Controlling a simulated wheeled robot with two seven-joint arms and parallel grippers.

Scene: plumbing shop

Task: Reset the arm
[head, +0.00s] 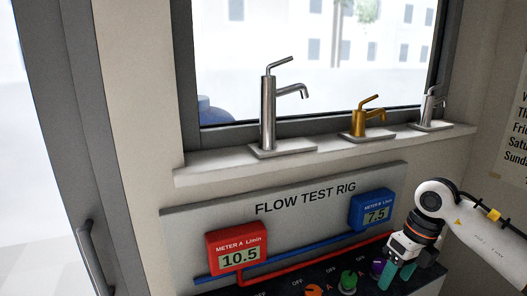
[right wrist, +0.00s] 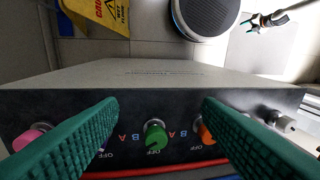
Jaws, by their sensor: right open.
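My right arm comes in from the right in the head view, and my right gripper (head: 390,274) points down over the right end of the test rig's knob panel. In the right wrist view its two green ribbed fingers (right wrist: 158,108) stand wide apart with nothing between the pads. A green knob (right wrist: 155,134) on the panel shows in the gap beyond them. What looks like my left gripper (right wrist: 262,20) shows small at the top right of the right wrist view; its jaws are too small to judge. It is outside the head view.
The panel carries an orange knob (head: 313,290), a green knob and a purple knob (head: 378,267). Red meter A (head: 238,252) reads 10.5 and blue meter B (head: 371,211) reads 7.5. Several faucets stand on the window sill (head: 215,172).

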